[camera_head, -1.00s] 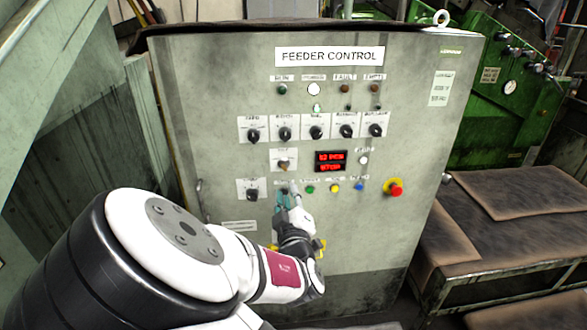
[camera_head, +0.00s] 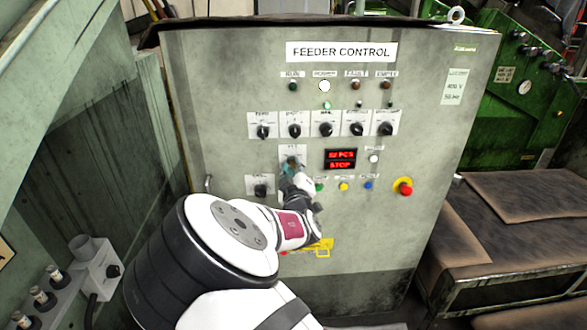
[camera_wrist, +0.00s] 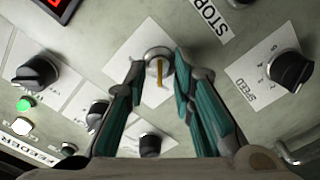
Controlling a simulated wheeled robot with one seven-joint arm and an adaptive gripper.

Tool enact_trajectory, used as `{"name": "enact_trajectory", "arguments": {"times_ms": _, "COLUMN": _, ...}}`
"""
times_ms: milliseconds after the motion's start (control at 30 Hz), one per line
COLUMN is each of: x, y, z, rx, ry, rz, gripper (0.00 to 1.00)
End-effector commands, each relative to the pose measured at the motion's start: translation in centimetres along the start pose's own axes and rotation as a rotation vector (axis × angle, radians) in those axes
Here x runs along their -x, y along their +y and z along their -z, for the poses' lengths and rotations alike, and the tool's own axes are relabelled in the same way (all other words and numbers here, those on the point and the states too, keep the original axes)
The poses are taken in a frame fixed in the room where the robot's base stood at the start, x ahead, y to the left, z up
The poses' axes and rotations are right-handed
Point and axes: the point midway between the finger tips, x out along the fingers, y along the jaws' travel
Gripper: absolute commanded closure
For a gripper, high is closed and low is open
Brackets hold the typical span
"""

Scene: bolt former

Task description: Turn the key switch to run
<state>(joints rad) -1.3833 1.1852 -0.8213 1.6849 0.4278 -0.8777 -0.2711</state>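The key switch (camera_wrist: 157,60) is a round metal lock on a white plate, with a thin brass key (camera_wrist: 159,74) in it. The key lies nearly upright in the wrist view. My gripper (camera_wrist: 158,68) is open, its teal fingers on either side of the key, with gaps visible between them and the key. In the head view my gripper (camera_head: 291,167) is at the switch plate (camera_head: 293,151), below the middle of the knob row, and hides most of the switch. The plate's lettering is not readable.
The grey feeder control cabinet (camera_head: 230,95) carries a row of black knobs (camera_head: 325,130). A red display (camera_head: 341,159) reads STOP on its lower line. Coloured buttons (camera_head: 343,187) and a red emergency stop (camera_head: 405,189) sit lower right. A speed knob (camera_wrist: 290,69) is near my fingers.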

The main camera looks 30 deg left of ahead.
Motion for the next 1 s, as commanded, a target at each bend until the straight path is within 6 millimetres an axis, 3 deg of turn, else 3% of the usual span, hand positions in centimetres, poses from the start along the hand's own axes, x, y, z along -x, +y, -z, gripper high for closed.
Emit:
{"name": "enact_trajectory", "arguments": {"times_ms": 67, "x": 0.01, "y": 0.00, "z": 0.01, "rx": 0.000, "ry": 0.000, "rz": 0.000, "gripper": 0.79}}
{"name": "enact_trajectory", "arguments": {"times_ms": 167, "x": 0.02, "y": 0.00, "z": 0.02, "rx": 0.000, "ry": 0.000, "rz": 0.000, "gripper": 1.00}}
{"name": "enact_trajectory", "arguments": {"times_ms": 667, "x": 0.01, "y": 0.04, "z": 0.02, "rx": -0.052, "ry": 0.000, "rz": -0.001, "gripper": 1.00}}
{"name": "enact_trajectory", "arguments": {"times_ms": 1000, "x": -0.08, "y": 0.17, "z": -0.02, "rx": -0.295, "ry": 0.001, "rz": -0.002, "gripper": 1.00}}
